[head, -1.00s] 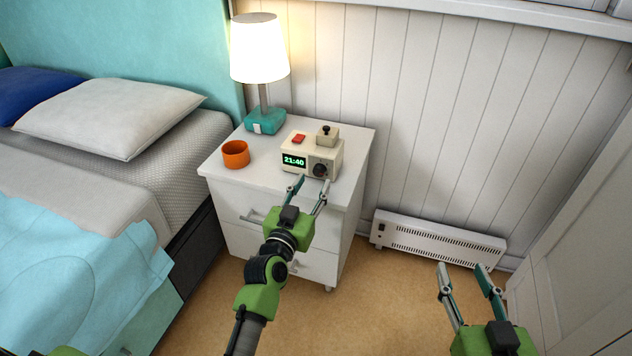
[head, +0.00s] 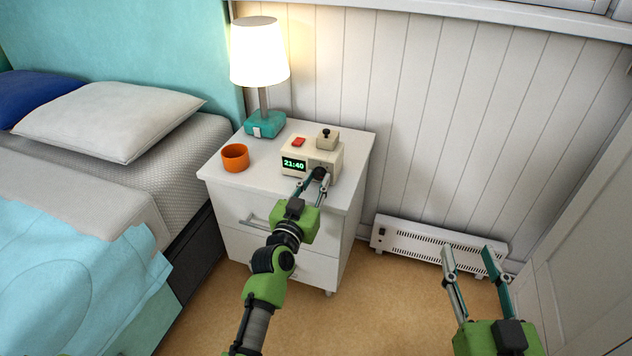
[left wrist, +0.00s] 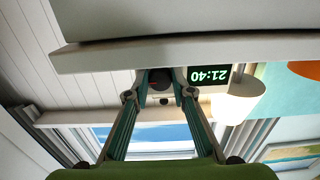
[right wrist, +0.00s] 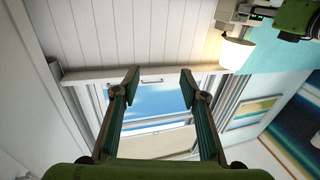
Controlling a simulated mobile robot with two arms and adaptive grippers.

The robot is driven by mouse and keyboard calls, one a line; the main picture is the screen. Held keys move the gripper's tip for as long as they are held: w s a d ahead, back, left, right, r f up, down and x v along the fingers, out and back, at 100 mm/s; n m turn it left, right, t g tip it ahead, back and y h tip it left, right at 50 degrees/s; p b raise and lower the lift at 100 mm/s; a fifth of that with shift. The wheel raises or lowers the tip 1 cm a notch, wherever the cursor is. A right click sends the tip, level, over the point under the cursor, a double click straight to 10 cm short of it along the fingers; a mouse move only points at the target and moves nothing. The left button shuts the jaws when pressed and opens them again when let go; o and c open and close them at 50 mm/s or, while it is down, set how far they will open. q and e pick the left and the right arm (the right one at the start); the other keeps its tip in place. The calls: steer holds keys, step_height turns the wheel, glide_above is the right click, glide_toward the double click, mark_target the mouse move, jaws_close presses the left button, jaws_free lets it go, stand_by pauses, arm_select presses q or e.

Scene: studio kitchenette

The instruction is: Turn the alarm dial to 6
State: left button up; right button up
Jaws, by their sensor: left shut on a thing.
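The cream alarm clock (head: 296,152) stands on the white nightstand, its green display reading 21:40. It has a red button and a small block with a black knob on top. The black dial (head: 320,173) is on the right of its front face. My left gripper (head: 314,181) is shut on the dial, with a fingertip on each side. In the left wrist view the dial (left wrist: 160,80) shows between the fingers; its markings cannot be read. My right gripper (head: 468,250) is open and empty, in the air before the heater; its spread fingers also show in the right wrist view (right wrist: 158,78).
The nightstand (head: 225,179) also bears an orange cup (head: 235,158) and a lit lamp (head: 260,60) with a teal base. The bed (head: 170,150) is on the left. A white heater (head: 420,242) stands against the panelled wall. The floor in front is clear.

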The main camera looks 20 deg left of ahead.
steer(key=shift+f, duration=0.1)
arm_select(q)
steer(key=shift+r+n+p, duration=0.1)
steer(key=shift+n+p, duration=0.8)
steer(key=shift+n, duration=0.1)
steer(key=shift+d+n+p, duration=0.1)
steer(key=shift+n+p, duration=0.4)
steer(key=shift+n, duration=0.3)
steer(key=n+p, duration=0.2)
steer(key=n, duration=0.2)
steer(key=shift+n, duration=0.7)
arm_select(e)
steer(key=s+d+f+g+h, duration=0.2)
steer(key=s+d+f+g, duration=0.1)
steer(key=s+f+g, duration=0.3)
steer(key=s+d+f+g+h, duration=0.1)
steer(key=s+d+f+g, duration=0.2)
steer(key=s+f+g, duration=0.3)
steer(key=shift+s+d+f+m+g+h, duration=0.4)
steer(key=shift+s+f, duration=1.5)
steer(key=shift+f, duration=1.55)
arm_select(q)
steer(key=o, duration=1.1)
